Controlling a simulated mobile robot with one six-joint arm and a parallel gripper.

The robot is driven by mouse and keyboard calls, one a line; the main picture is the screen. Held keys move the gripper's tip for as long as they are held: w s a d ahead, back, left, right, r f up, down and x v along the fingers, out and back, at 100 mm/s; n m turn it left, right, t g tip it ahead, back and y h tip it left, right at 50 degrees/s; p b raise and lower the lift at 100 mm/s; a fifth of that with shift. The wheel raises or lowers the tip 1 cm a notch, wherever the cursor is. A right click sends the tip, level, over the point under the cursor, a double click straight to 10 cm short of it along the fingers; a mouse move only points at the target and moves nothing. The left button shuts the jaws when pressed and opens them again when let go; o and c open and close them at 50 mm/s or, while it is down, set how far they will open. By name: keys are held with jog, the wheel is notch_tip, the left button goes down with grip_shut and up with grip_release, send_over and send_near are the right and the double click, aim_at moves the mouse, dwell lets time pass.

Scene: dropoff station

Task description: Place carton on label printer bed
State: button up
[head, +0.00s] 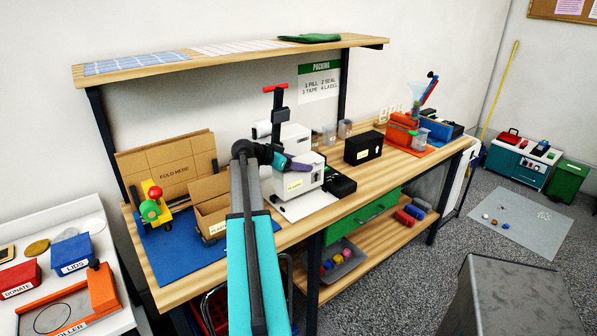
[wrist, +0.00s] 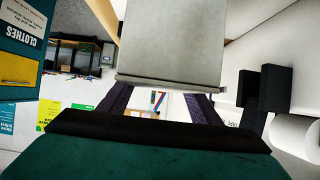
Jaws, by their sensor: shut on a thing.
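My gripper (head: 298,166), with dark purple fingers, reaches in from the left beside the white label printer (head: 290,184) in the head view. In the head view the carton is hard to tell from the white printer surfaces around the fingers. I cannot tell whether it touches the printer bed, and the bed itself is not clear.
A black lever press with a red handle (head: 275,88) rises behind the gripper. A black box (head: 362,148) stands to the right on the workbench (head: 390,175). An open cardboard box (head: 209,204) and a blue mat (head: 172,250) are at the left. A shelf (head: 230,54) hangs above.

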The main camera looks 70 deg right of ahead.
dwell(0.3)
jog(key=shift+f+p, duration=0.75)
jog(key=shift+f, duration=1)
jog(key=shift+f, duration=0.1)
jog(key=o, duration=1.6)
jog(key=shift+w+a+r, duration=0.15)
jog(key=shift+a+r, duration=0.1)
jog(key=shift+a, duration=0.1)
jog(key=b+v, duration=0.3)
jog(key=v, duration=0.8)
jog(key=shift+a, duration=0.1)
jog(key=shift+r, duration=0.1)
